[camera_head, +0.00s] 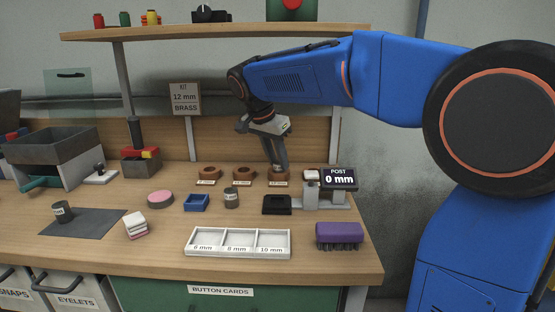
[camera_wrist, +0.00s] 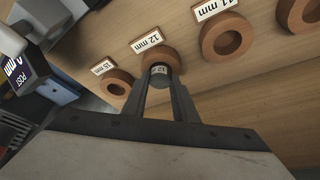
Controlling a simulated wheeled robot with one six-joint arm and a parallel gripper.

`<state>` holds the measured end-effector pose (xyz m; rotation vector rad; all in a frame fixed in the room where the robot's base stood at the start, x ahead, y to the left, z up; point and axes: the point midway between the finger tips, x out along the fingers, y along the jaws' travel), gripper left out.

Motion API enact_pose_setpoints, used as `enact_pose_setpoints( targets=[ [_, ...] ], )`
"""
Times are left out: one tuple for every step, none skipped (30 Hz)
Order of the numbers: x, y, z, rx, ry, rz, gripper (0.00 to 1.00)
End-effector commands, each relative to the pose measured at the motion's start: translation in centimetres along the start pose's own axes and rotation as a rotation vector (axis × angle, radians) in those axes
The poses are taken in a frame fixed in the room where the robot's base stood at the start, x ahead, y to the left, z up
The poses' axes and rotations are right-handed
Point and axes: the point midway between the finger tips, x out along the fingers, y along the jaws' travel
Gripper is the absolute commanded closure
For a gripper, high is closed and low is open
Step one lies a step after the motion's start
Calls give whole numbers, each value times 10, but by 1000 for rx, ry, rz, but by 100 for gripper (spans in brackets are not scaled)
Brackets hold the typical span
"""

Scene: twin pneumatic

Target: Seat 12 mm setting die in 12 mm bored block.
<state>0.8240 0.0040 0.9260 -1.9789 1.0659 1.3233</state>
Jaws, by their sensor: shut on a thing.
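My gripper (camera_wrist: 160,84) is shut on a small grey setting die (camera_wrist: 160,70) with a partly readable label. The 12 mm bored block (camera_wrist: 158,54), a brown ring behind a "12 mm" label (camera_wrist: 146,40), lies directly beyond the die. The die overlaps the block's near side and hides most of its bore; I cannot tell whether it is in the bore or above it. In the head view my gripper (camera_head: 278,166) points down at this block (camera_head: 279,176), and the fingers largely hide the die.
Other bored blocks stand in the row, including the "11 mm" one (camera_wrist: 227,36) and one on the other side (camera_wrist: 117,84). The post gauge (camera_head: 339,180), reading "0 mm", stands close right of the gripper. A grey cylinder (camera_head: 231,198) and a compartment tray (camera_head: 238,243) stand in front.

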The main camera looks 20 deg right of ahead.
Motion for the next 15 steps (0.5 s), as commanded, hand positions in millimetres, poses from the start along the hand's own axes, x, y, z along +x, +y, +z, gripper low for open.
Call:
enact_pose_setpoints(
  targets=[
    [0,0,0,0,1,-1,100],
    [0,0,0,0,1,-1,100],
    [0,0,0,0,1,-1,100],
    [0,0,0,0,1,-1,100],
    [0,0,0,0,1,-1,100],
    [0,0,0,0,1,-1,100],
    [0,0,0,0,1,-1,100],
    [1,0,0,0,1,-1,100],
    [2,0,1,0,1,-1,100],
    [2,0,1,0,0,0,100],
    [2,0,1,0,0,0,67],
    [2,0,1,0,0,0,58],
    [2,0,1,0,0,0,56],
    [2,0,1,0,0,0,56],
    [2,0,1,0,0,0,56]
  ],
)
